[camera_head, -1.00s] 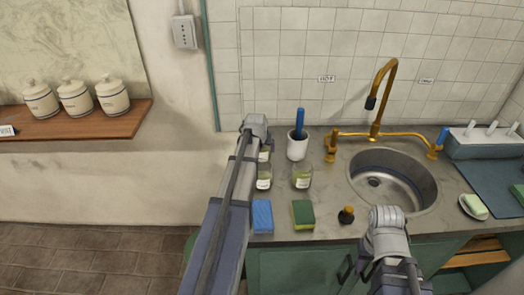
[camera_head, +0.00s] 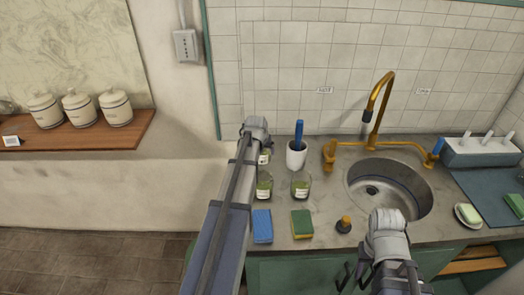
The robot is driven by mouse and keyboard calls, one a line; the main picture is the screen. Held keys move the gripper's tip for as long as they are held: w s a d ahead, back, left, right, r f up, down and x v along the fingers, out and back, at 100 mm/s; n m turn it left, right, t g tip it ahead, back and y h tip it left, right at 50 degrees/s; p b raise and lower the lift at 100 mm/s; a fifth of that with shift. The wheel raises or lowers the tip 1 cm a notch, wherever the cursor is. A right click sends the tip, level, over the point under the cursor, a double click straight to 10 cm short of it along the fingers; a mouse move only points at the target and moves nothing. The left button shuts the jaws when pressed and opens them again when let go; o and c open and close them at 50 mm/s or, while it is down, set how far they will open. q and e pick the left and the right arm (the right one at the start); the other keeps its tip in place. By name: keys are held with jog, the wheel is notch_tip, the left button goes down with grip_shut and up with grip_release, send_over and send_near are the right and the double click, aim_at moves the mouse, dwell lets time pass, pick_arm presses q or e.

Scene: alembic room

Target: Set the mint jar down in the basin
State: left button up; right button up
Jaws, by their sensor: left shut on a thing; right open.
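The round metal basin (camera_head: 410,212) is set in the counter at the right, under a brass tap. Three jars with pale labels and green contents stand out left of it: a front left jar (camera_head: 264,186), a front right jar (camera_head: 300,186) and a back jar (camera_head: 265,157), partly hidden by my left arm. I cannot read which is mint. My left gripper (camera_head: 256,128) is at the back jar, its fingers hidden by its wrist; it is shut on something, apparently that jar. My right gripper (camera_head: 351,275) is open and empty in front of the counter edge.
A white cup (camera_head: 296,154) with a blue-handled tool stands behind the jars. A blue sponge (camera_head: 262,226), a green-yellow sponge (camera_head: 302,223) and a small dark bottle (camera_head: 344,224) lie along the front. The brass tap (camera_head: 376,105) rises behind the basin. A soap dish (camera_head: 468,215) is right.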

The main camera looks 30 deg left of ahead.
notch_tip(320, 180, up, 6)
jog(key=p, duration=0.5)
